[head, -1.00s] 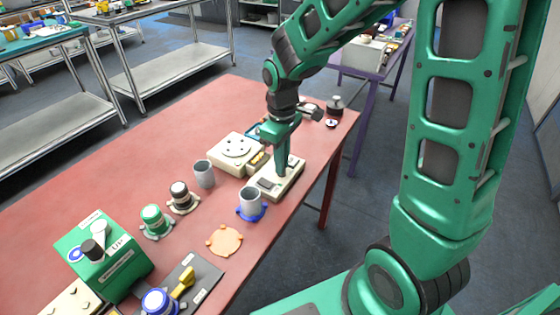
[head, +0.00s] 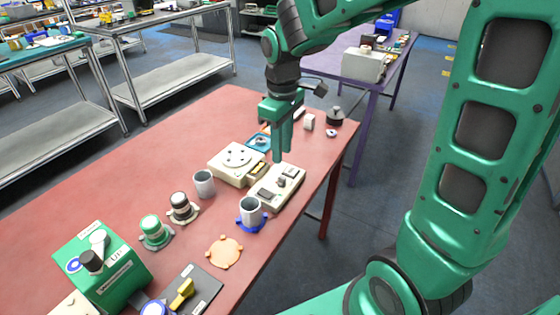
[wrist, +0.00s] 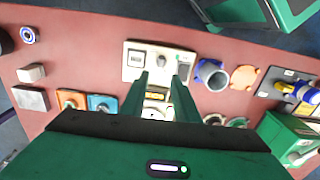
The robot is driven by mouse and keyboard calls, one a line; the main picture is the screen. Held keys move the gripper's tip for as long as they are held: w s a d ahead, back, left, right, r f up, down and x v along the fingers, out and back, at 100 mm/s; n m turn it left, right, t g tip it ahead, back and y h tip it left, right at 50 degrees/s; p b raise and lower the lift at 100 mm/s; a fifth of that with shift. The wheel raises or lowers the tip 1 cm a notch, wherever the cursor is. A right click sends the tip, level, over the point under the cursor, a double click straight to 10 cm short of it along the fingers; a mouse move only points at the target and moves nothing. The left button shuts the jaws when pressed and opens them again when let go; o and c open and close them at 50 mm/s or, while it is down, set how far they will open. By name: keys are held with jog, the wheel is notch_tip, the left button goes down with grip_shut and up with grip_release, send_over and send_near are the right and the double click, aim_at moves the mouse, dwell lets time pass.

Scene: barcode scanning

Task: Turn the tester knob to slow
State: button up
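The cream tester box (head: 290,190) lies near the right edge of the red table. Its small grey knob (head: 282,182) sits between a dark display panel and another dark part. In the wrist view the tester (wrist: 133,73) is ahead of my gripper, and the knob (wrist: 161,61) shows between the finger lines. Its setting is too small to read. My gripper (head: 281,157) points down just above and behind the tester, apart from it. The two fingers stand apart in the wrist view (wrist: 160,76), with nothing between them.
A cream box with a round dotted dial (head: 238,156) stands left of the tester. A grey cup (head: 250,210) in a blue holder and another grey cup (head: 204,184) stand close by. A green box (head: 120,278) stands front left. The table's left middle is clear.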

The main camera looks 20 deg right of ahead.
jog(key=shift+r, duration=1.25)
jog(key=s+d+m, duration=0.7)
jog(key=s+d, duration=0.1)
jog(key=s, duration=0.4)
jog(key=s+d+f+m, duration=0.1)
jog(key=s+d+m, duration=0.5)
jog(key=s+d, duration=0.3)
jog(key=s, duration=0.2)
jog(key=shift+s+d+m, duration=0.25)
jog(key=shift+s+m, duration=0.1)
jog(key=shift+m, duration=0.05)
jog(key=shift+w+f, duration=0.15)
jog(key=shift+w+f, duration=0.2)
jog(key=shift+w, duration=0.3)
